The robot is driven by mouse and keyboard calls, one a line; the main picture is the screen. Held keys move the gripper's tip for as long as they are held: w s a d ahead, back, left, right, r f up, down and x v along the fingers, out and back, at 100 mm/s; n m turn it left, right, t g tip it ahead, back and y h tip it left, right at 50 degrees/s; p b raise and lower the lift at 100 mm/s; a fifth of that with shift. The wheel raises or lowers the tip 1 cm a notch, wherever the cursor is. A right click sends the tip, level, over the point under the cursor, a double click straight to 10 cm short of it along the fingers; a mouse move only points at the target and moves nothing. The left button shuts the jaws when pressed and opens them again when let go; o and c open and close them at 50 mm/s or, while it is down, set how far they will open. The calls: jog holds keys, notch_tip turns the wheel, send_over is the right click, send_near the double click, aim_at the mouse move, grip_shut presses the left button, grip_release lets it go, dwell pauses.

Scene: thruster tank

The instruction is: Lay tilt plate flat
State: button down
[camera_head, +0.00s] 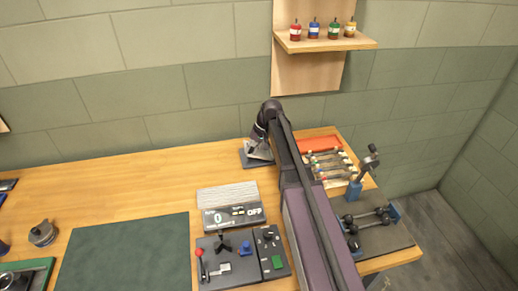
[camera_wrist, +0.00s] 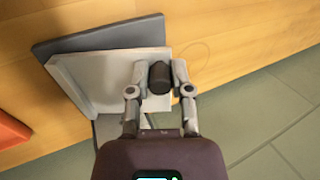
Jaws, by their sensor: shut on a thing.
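The tilt plate (camera_wrist: 92,80) is a light grey square plate in the wrist view, set over a dark grey base (camera_wrist: 150,30). It looks tilted relative to the base, though its exact angle is hard to judge. A black cylindrical knob (camera_wrist: 159,78) stands at the plate's right side. My gripper (camera_wrist: 160,70) is shut on this knob, one finger on each side. In the head view the plate (camera_head: 262,152) and base (camera_head: 247,160) show at the back of the bench, partly hidden by my arm and gripper.
The wooden bench (camera_head: 120,215) carries a control panel (camera_head: 240,258) with a display box (camera_head: 232,215) behind it. A rack of small tools (camera_head: 327,163) and a blue clamp stand (camera_head: 362,178) are at right. A dark green mat (camera_head: 125,255) lies left. The back left bench is clear.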

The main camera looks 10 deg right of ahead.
aim_at(247, 163)
jog(key=shift+a+f+h, duration=0.5)
jog(key=shift+f+h, duration=0.25)
jog(key=shift+h, duration=0.15)
dwell(0.8)
jog(key=shift+a+f+h+b, duration=0.25)
jog(key=shift+f+h+b, duration=0.4)
jog(key=shift+h, duration=0.1)
jog(key=shift+a+f+h+b, duration=0.2)
jog(key=shift+f+h+b, duration=0.4)
jog(key=shift+h, duration=0.15)
dwell(2.4)
jog(key=c, duration=0.6)
grip_release()
jog(key=shift+c, duration=0.2)
jog(key=shift+r, duration=0.1)
jog(key=shift+r+p, duration=3.4)
jog(key=shift+p, duration=0.15)
